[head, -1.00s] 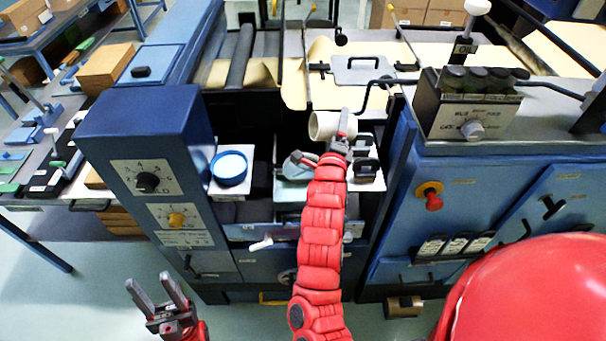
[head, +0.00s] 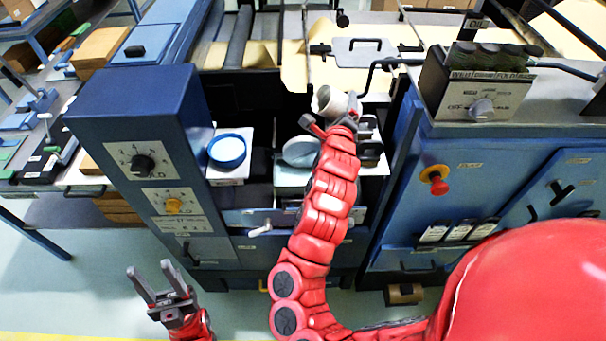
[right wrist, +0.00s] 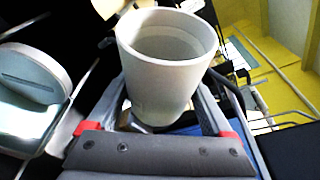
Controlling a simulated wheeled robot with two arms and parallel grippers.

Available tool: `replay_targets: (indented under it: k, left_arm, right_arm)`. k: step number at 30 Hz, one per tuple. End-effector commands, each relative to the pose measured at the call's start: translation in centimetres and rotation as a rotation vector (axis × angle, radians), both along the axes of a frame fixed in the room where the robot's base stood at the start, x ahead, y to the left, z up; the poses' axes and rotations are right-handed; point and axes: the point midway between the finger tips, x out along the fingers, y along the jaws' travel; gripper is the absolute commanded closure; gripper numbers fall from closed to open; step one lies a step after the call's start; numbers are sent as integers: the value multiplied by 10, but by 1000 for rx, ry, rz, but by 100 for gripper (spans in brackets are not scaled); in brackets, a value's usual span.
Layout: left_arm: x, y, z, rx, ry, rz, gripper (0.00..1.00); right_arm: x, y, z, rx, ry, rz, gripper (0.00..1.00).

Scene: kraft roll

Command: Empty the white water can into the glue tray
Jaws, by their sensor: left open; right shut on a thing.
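The white can (head: 337,104) is in my right gripper (head: 346,116), above the gap in the machine. It is tilted, with its open mouth toward the upper left. In the right wrist view the can (right wrist: 165,75) sits between the two fingers; its pale inside shows, but I cannot tell if it holds water. A pale round vessel (head: 301,151) stands below and left of the can. I cannot tell which is the glue tray. My left gripper (head: 151,272) is open and empty at the lower left.
A blue cabinet with dials (head: 140,120) bounds the gap on the left. A blue machine body with a red knob (head: 437,184) bounds it on the right. A crank handle (head: 375,72) is close to the can. Open floor lies in front.

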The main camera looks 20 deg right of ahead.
Motion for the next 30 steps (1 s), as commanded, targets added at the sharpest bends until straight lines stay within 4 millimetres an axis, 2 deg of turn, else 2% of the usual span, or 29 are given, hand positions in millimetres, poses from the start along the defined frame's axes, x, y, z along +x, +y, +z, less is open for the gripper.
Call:
replay_targets:
  k: [11, 18, 19, 22, 30]
  left_arm:
    - [0, 0, 17, 0, -1, 0, 50]
    - [0, 0, 33, 0, -1, 0, 50]
    - [0, 0, 26, 0, -1, 0, 50]
    - [0, 0, 21, 0, -1, 0, 50]
    - [0, 0, 30, 0, -1, 0, 50]
  right_arm:
    - [0, 0, 16, 276, -26, -2, 98]
    - [-2, -22, 27, 591, -54, -5, 98]
    - [-3, -24, 19, 631, -57, -7, 98]
    - [-3, -28, 11, 746, -66, -4, 98]
    - [-2, -31, 22, 908, -76, 0, 98]
